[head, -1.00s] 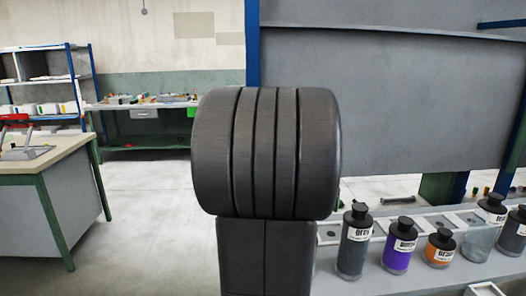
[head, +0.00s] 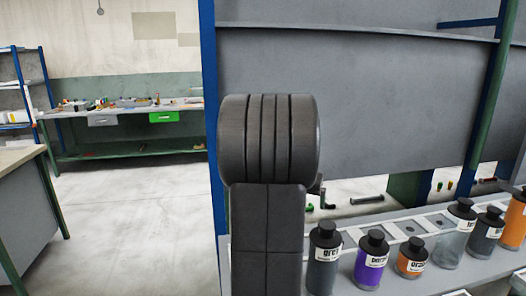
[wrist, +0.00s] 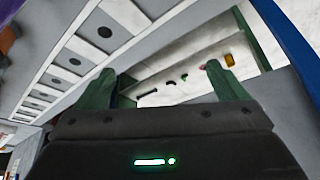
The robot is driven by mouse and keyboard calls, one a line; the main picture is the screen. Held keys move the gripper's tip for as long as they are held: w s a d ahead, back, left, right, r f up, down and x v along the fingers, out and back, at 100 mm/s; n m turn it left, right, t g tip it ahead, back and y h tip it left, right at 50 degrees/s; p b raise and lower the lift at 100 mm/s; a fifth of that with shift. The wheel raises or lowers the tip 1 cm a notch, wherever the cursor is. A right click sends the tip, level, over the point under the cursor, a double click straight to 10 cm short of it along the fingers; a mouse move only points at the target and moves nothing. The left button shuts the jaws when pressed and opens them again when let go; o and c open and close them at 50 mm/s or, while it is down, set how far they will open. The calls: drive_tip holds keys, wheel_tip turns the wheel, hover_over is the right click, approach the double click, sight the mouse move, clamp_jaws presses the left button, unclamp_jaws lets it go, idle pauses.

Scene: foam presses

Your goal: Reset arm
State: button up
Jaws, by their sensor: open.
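My gripper (wrist: 158,72) shows in the wrist view, with its dark body along the bottom and two green fingers standing wide apart. It is open, and nothing is held between the fingers. Beyond them are the pale floor and a grey shelf edge. In the head view my arm stands upright in the middle, with a thick dark ribbed joint on top. It hides nearly all of the gripper there.
At the right, a grey ledge holds a grey-labelled bottle (head: 324,262), a purple bottle (head: 370,262), an orange bottle (head: 412,258) and several others. A tall grey panel (head: 340,110) stands behind. A workbench (head: 130,108) is at the back left. Open floor (head: 135,205) lies left.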

wheel_tip(320, 180, down, 7)
drive_tip(key=shift+v, duration=2.8)
drive_tip(key=shift+w+d+r, duration=0.1)
drive_tip(key=shift+d, duration=0.15)
drive_tip(key=shift+r+b, duration=0.1)
drive_tip(key=shift+b, duration=0.2)
